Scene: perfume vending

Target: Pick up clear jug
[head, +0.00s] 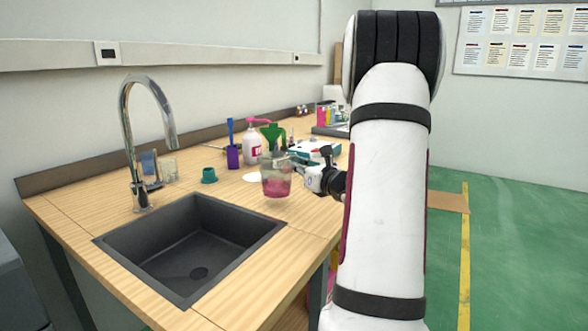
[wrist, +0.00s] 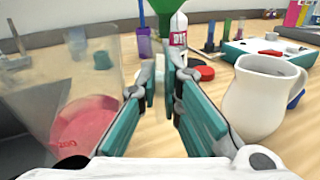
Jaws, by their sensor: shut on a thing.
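The clear jug (head: 276,184) holds pink liquid and shows near the counter's front edge, right of the sink, in the head view. In the wrist view the jug (wrist: 82,115) fills the left side and looks tilted there. My gripper (head: 306,178) is at the jug's right side. In the wrist view my gripper's teal fingers (wrist: 163,88) are close together beside the jug, shut on it. The exact grip on the see-through jug is hard to make out. I cannot tell whether its base touches the counter.
A white pitcher (wrist: 262,98) stands close to the right finger. A pink-pump bottle (head: 252,142), a green funnel (head: 272,134), a purple container (head: 233,156) and a teal cup (head: 209,175) stand behind. The sink (head: 190,245) and tap (head: 140,140) are left.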

